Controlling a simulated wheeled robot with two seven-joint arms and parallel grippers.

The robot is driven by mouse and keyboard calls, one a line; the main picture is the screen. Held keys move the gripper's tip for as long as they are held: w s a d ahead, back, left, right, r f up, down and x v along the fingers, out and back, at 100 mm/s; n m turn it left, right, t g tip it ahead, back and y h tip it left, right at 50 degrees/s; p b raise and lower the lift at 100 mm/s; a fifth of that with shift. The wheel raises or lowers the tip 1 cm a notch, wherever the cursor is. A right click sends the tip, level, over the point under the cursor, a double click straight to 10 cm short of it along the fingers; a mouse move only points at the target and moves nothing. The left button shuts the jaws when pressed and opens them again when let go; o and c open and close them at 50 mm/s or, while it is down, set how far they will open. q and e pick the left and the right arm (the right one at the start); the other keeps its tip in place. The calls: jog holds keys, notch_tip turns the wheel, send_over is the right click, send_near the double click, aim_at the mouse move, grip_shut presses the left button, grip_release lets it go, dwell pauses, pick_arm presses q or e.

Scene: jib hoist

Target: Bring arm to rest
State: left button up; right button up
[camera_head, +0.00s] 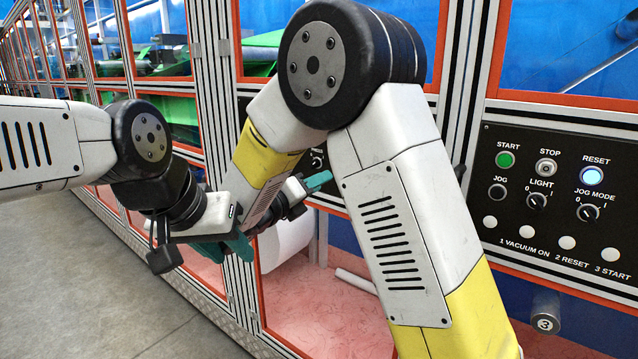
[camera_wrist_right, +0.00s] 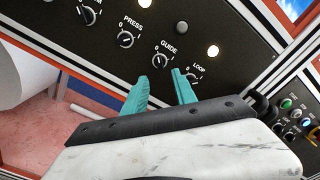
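My right arm rises from the lower right, bends at a black elbow and reaches down and left, across the middle of the head view. Its gripper (camera_head: 318,181) is in front of the machine's lower panel. In the right wrist view my right gripper (camera_wrist_right: 160,88) has two teal fingers with a gap between them and nothing in it. The GUIDE knob (camera_wrist_right: 162,61) and LOOP knob (camera_wrist_right: 194,77) show just beyond the fingertips. My left arm comes in from the left. Its gripper (camera_head: 232,248) has teal fingers, partly hidden, close below my right forearm.
A control panel (camera_head: 555,222) at the right has a green START button (camera_head: 505,160), a STOP button (camera_head: 546,168) and a lit RESET button (camera_head: 592,176). A white roll (camera_head: 286,240) is behind the orange-edged opening. Bare floor (camera_head: 95,290) lies at the lower left.

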jog(key=s+d+f+m+g, duration=0.1)
jog(key=s+d+m+g, duration=0.3)
jog(key=d+m, duration=0.3)
jog(key=s+d+f+m+g, duration=0.2)
jog(key=s+d+m+g, duration=0.2)
jog(key=d, duration=0.5)
jog(key=s+d+f+m+g+y, duration=0.25)
jog(key=s+d+m+y, duration=0.2)
jog(key=s+m, duration=0.5)
jog(key=s+a+r+m+t+y, duration=0.1)
jog(key=s+a+r+m+y, duration=0.1)
jog(key=m, duration=0.6)
jog(key=s+a+r+m+t+y, duration=0.1)
jog(key=s+a+r+m+y, duration=0.1)
jog(key=s+m+y, duration=0.3)
jog(key=a+m+y, duration=0.1)
jog(key=m, duration=0.2)
jog(key=shift+s+a+r+m, duration=0.2)
jog(key=shift+s+a+m, duration=0.05)
jog(key=shift+m, duration=0.1)
jog(key=shift+d+y, duration=0.1)
jog(key=shift+y, duration=0.15)
